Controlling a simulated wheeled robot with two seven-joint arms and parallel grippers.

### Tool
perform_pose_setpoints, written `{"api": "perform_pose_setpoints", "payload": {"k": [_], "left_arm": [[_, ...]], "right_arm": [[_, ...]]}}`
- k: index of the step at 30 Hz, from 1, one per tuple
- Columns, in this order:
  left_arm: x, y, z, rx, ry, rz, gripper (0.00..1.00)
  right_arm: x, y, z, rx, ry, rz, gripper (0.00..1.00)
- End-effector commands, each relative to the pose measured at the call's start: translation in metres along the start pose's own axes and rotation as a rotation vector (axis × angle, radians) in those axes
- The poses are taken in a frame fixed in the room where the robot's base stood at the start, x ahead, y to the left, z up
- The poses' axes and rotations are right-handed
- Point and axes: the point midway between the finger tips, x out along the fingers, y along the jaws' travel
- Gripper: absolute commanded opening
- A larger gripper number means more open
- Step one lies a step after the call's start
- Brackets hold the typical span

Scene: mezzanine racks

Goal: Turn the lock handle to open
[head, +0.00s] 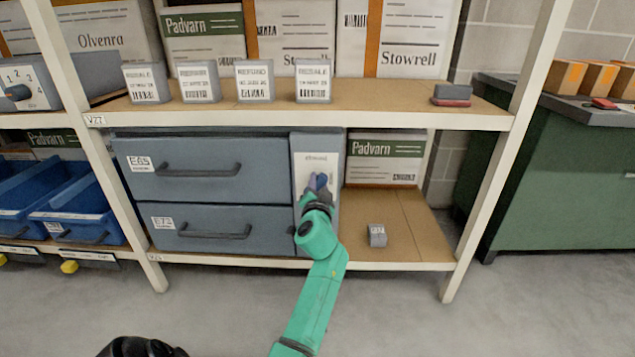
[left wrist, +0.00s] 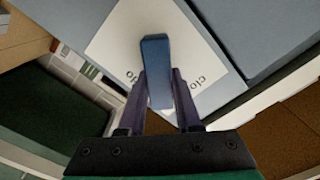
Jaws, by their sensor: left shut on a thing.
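The lock handle (left wrist: 156,75) is a blue bar on a white label plate (left wrist: 111,43) on the narrow grey panel right of the drawers. In the left wrist view the plate carries partly hidden lettering, with "clo" to the right of the handle and "op" to the left. My left gripper (left wrist: 160,90) is shut on the handle, one finger on each side. In the head view my left gripper (head: 318,185) is at the panel (head: 300,150) and hides most of the handle. My right gripper does not show.
Two grey drawers, the upper (head: 220,183) and the lower (head: 270,232), fill the bay left of the panel. A small grey box (head: 377,235) stands on the lower shelf (head: 420,240) to the right. The upper shelf edge (head: 400,119) runs above.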

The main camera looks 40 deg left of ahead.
Motion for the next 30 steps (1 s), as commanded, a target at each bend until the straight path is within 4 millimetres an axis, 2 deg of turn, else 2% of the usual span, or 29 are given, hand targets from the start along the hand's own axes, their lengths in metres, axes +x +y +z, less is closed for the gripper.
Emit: {"api": "perform_pose_setpoints", "payload": {"k": [18,30], "left_arm": [[0.0,0.006,0.002,0.58,-0.002,0.001,0.0],[0.0,0.008,0.004,0.829,-0.002,0.001,0.0]], "right_arm": [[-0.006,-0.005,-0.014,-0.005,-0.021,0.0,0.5],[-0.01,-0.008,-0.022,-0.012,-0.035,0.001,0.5]]}}
